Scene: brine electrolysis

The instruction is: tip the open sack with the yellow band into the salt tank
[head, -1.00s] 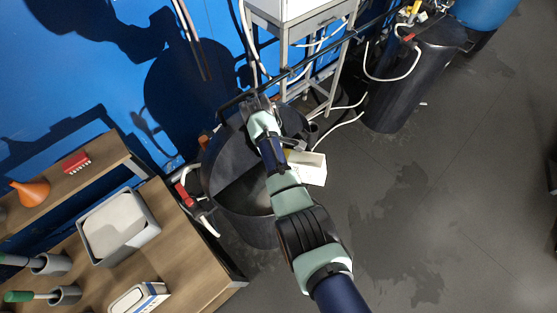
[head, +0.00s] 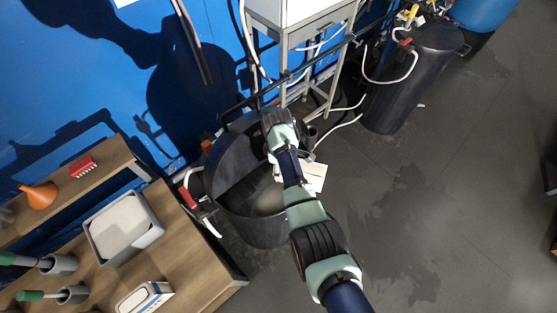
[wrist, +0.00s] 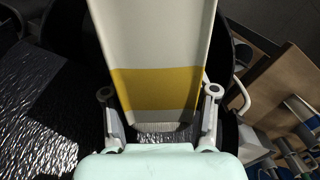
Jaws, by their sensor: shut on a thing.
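The pale sack with the yellow band (wrist: 157,88) fills the middle of the wrist view. My gripper (wrist: 159,95) is shut on it, one finger at each side near the band. A narrow grainy pale strip shows at the sack's near end. In the head view a white part of the sack (head: 315,178) shows beside my arm, over the right side of the tank; the rest is hidden behind my arm. The salt tank (head: 228,165) is a large dark round tub, partly open on top, with a pale patch inside. Whether salt is falling cannot be told.
A wooden bench (head: 195,255) with a grey tub (head: 125,228) stands left of the tank. A metal stand (head: 318,45) is behind it, and a dark cylindrical tank (head: 415,80) with hoses is at the back right. The floor at right is clear.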

